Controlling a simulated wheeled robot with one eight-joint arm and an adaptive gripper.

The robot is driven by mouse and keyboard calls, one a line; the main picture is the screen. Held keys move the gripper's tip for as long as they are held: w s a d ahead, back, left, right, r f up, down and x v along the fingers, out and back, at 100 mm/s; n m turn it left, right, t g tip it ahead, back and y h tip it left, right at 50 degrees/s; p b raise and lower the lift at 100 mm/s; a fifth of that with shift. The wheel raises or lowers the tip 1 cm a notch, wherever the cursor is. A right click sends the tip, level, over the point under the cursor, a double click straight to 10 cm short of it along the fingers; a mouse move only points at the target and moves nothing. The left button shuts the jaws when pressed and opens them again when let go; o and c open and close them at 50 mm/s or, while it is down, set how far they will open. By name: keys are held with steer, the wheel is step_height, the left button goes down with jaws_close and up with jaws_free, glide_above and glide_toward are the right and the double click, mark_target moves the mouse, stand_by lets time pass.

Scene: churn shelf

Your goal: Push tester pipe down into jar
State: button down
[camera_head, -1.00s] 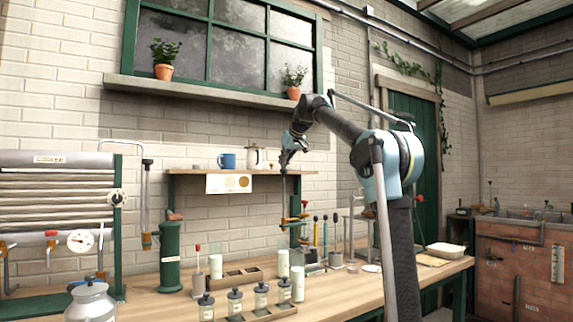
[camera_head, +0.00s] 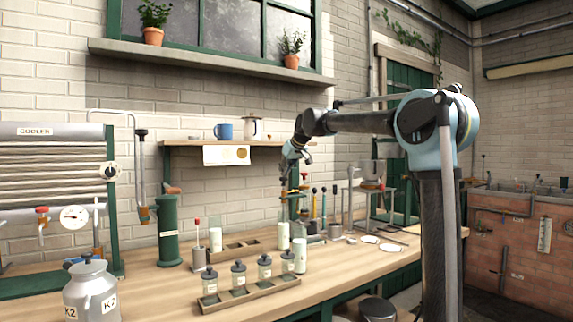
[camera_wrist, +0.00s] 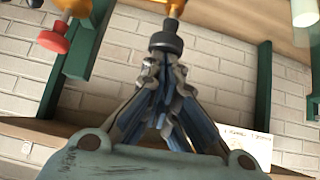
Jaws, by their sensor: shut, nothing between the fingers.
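My gripper (camera_head: 284,185) points down over the back of the bench, with its fingers together and nothing between them. In the wrist view its fingertips (camera_wrist: 164,62) meet, or nearly meet, a black round cap (camera_wrist: 165,42) with a brass part (camera_wrist: 160,6) beyond it. This seems to be the top of the tester pipe; I cannot tell whether they touch. In the head view, a pale jar (camera_head: 283,238) stands below my gripper. The pipe between them is too small and faint to make out, so its depth in the jar is unclear.
A rack of several capped bottles (camera_head: 248,289) stands in front, and another white jar (camera_head: 300,256) is close by. A green cylinder (camera_head: 168,230) stands left.

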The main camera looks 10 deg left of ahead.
steer(key=shift+s+f, duration=0.1)
steer(key=shift+f, duration=0.25)
step_height(320, 180, up, 4)
steer(key=shift+r, duration=0.15)
steer(key=v, duration=0.9)
steer(key=s+d+f+m+h, duration=0.1)
steer(key=s+d+f, duration=0.25)
steer(key=d, duration=0.25)
steer(key=s+d+f+m+h, duration=0.1)
steer(key=s+d+f, duration=0.2)
steer(key=d+f, duration=0.3)
steer(key=s+d+f+m+g+h, duration=0.1)
steer(key=s+d+f+m, duration=0.1)
steer(key=s+d+f, duration=0.6)
steer(key=s+d+f+m+g+h, duration=0.1)
steer(key=s+d+f+m+g, duration=0.1)
steer(key=s+d+f, duration=0.7)
steer(key=s+d+f+m+g+h, duration=0.1)
steer(key=s+d+f, duration=0.8)
steer(key=s+f, duration=0.9)
step_height(320, 180, down, 7)
steer(key=shift+m+g+h, duration=0.3)
steer(key=shift+m+h, duration=0.2)
steer(key=shift+m, duration=0.3)
